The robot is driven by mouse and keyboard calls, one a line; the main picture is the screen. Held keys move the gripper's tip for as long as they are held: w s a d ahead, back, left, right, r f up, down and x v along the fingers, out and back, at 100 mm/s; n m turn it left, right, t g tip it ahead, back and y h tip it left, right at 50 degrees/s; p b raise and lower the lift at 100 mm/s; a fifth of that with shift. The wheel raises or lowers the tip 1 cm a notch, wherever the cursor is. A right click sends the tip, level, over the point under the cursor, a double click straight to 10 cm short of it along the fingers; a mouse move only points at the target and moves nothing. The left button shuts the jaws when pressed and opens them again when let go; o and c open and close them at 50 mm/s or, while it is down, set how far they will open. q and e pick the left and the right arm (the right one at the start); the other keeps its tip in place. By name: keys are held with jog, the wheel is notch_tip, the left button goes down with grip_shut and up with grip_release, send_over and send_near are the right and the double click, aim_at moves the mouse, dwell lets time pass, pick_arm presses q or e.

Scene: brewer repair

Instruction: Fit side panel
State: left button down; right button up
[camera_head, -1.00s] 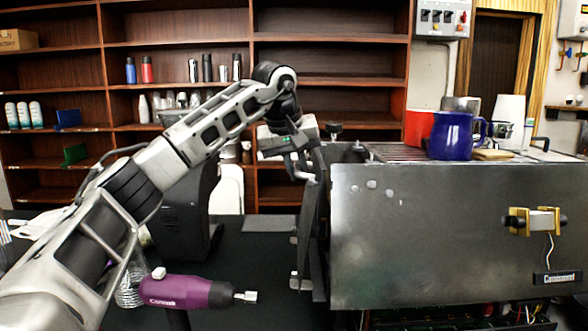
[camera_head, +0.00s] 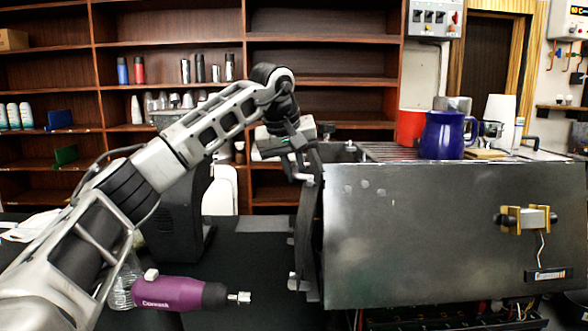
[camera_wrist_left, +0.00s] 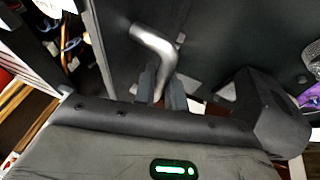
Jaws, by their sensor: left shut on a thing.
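The side panel (camera_head: 306,235) is a dark, narrow, edge-on plate upright along the left side of the brewer (camera_head: 430,230). A bent silver handle (camera_wrist_left: 156,45) sticks out from the panel's dark face. My left gripper (camera_head: 301,172) is shut on that handle, and its two fingers show around it in the left wrist view (camera_wrist_left: 161,88). The panel stands very close to the brewer's left edge; I cannot tell whether it touches or is seated. My right gripper is not in view.
A purple power screwdriver (camera_head: 180,293) lies on the dark table (camera_head: 245,260) at the front left. A blue mug (camera_head: 442,135) and a red cup (camera_head: 411,127) stand on the brewer. A black machine (camera_head: 175,220) stands behind my left arm. Exposed wiring shows under the brewer's front.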

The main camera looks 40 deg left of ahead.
pick_arm(q)
jog(key=shift+w+d+r, duration=0.15)
jog(key=shift+w+d, duration=0.1)
jog(key=shift+d, duration=0.15)
dwell(0.6)
